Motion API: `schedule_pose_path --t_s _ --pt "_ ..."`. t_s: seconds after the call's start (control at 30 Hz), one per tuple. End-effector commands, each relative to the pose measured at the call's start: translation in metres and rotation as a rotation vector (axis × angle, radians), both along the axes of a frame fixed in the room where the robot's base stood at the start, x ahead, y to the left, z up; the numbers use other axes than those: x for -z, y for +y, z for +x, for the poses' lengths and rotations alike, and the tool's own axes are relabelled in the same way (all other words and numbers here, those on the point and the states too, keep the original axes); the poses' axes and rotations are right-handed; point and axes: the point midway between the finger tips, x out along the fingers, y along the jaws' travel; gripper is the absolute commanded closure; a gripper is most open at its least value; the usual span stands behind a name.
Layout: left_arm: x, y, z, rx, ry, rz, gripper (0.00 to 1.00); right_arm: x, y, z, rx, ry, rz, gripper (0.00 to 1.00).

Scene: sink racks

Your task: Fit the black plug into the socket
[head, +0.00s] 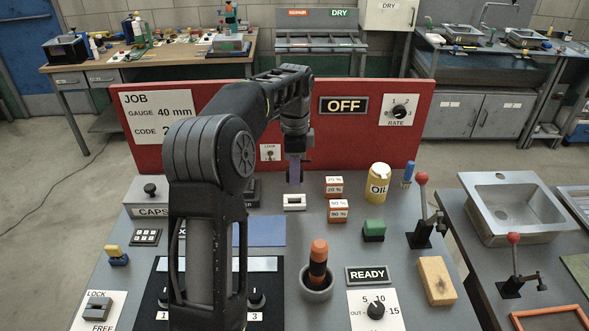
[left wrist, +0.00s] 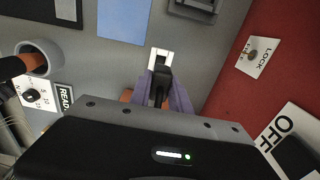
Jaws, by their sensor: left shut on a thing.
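My left gripper (head: 294,180) points down in the head view, just above a white socket block (head: 294,202) on the grey bench. In the left wrist view, its purple fingers (left wrist: 163,92) are shut on the black plug (left wrist: 160,80). The plug's far end overlaps the white socket (left wrist: 159,57) in that view. I cannot tell whether the plug touches or enters the socket. In the head view the plug is hidden by the fingers. My right gripper is not in view.
A red panel (head: 345,151) stands behind the socket. An orange-topped handle sits in a grey cup (head: 317,289) in front. A blue mat (head: 262,232) lies left.

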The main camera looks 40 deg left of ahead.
Motion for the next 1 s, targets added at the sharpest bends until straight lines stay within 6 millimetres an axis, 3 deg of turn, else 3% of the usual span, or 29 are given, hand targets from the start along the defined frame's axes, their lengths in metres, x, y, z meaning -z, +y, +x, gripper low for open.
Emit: schedule_pose_path --t_s 0.4,1.0 --pt "0.037 0.000 0.000 0.000 0.000 0.000 1.00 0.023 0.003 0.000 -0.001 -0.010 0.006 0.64" --pt "0.041 0.000 0.000 0.000 0.000 0.000 1.00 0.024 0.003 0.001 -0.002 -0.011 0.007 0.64"
